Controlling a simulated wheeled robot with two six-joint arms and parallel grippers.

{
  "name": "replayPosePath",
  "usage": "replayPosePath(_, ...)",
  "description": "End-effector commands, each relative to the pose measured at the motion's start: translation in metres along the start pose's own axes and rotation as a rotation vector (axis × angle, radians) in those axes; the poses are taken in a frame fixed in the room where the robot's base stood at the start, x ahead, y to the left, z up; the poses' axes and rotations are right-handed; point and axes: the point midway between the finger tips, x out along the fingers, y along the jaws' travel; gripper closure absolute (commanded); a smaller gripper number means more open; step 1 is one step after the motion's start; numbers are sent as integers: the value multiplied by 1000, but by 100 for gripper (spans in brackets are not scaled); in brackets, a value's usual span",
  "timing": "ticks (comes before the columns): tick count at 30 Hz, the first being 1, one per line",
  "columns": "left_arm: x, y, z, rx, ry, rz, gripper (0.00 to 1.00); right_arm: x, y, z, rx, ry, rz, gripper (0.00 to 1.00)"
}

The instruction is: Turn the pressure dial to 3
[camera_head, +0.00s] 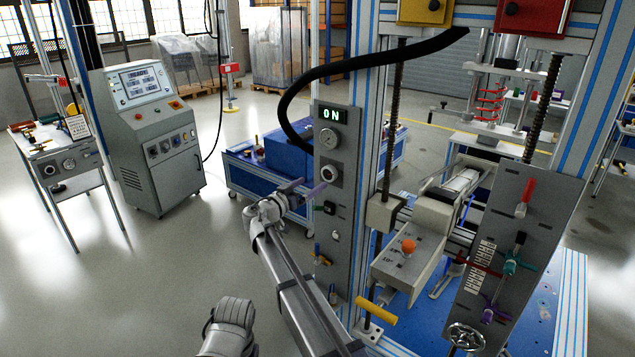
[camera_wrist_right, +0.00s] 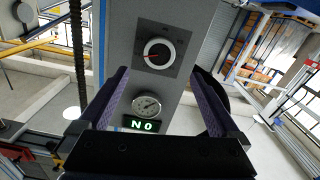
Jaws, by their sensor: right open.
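The pressure dial (camera_head: 330,173) is a round knob on the upright grey control panel (camera_head: 333,230), below a gauge (camera_head: 328,140) and a lit ON display (camera_head: 331,115). In the right wrist view, which is upside down, the dial (camera_wrist_right: 159,53) has a pale ring and a red mark toward its lower left. Its scale numbers are too small to read. My right gripper (camera_head: 314,184) is open in front of the panel. Its purple fingers (camera_wrist_right: 160,74) spread wide on either side of the dial's line, empty, apparently short of the dial. My left gripper is not in view.
A thick black cable (camera_head: 340,68) arches from the panel to the frame. A black switch (camera_head: 330,208) and small valves (camera_head: 321,255) sit lower on the panel. A blue cart (camera_head: 245,170) stands behind my right gripper.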

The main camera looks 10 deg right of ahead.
Motion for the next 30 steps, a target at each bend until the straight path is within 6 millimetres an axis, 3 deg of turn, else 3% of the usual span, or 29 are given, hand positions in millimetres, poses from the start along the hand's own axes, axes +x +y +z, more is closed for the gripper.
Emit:
replayPosePath(8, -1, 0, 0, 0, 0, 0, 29, 15, 0, 0, -1, -3, 2, 1)
replayPosePath(21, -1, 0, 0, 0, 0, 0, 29, 75, 0, 0, -2, -4, 2, 1)
replayPosePath(30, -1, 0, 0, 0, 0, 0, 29, 78, 1, 0, -2, -4, 1, 2)
